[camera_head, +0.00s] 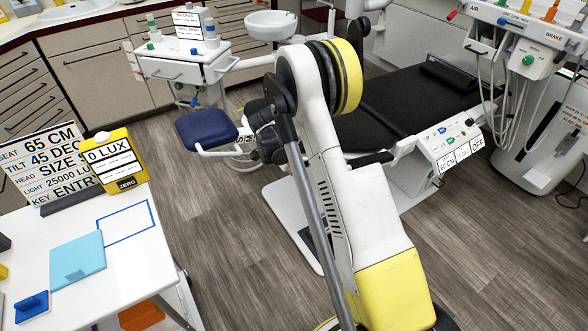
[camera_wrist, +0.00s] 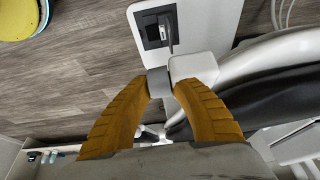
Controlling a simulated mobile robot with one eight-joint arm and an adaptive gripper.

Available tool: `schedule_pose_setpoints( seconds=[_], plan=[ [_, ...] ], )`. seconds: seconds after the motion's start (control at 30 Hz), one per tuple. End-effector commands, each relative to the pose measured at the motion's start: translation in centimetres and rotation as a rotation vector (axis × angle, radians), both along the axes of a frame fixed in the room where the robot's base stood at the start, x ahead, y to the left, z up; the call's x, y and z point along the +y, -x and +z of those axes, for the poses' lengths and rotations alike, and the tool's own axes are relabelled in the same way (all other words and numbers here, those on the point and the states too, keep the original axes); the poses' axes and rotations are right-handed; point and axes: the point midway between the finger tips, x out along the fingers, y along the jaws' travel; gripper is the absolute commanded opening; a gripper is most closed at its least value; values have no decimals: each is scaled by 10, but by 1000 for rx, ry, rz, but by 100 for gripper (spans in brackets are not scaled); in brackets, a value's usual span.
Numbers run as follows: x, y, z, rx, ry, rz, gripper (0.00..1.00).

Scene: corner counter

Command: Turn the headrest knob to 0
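The dental chair (camera_head: 400,97) has long black cushions, with a raised black pad (camera_head: 450,75) at its far end. A white control panel (camera_head: 447,146) on the chair's near side carries small blue and green controls and labels, one reading "OFF". I cannot tell which control is the headrest knob. In the wrist view my gripper (camera_wrist: 164,88) has its two yellow ribbed fingers apart. A grey cylinder (camera_wrist: 159,82) beside a white rounded part (camera_wrist: 195,68) shows in the gap at the fingertips; I cannot tell whether they touch it. My gripper is not clear in the head view.
A blue stool seat (camera_head: 207,129) stands left of the chair. A white table (camera_head: 118,262) at lower left holds a yellow "0 LUX" box (camera_head: 114,162) and a sign (camera_head: 48,160). An instrument unit (camera_head: 525,40) is at upper right. Wooden floor (camera_head: 215,220) lies open between table and chair.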

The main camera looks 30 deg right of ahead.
Motion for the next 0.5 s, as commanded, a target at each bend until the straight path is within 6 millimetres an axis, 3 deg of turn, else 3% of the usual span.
schedule_pose_setpoints(
  seconds=[0.5],
  plan=[
    [2,0,-1,-4,147,2,0]
  ],
)
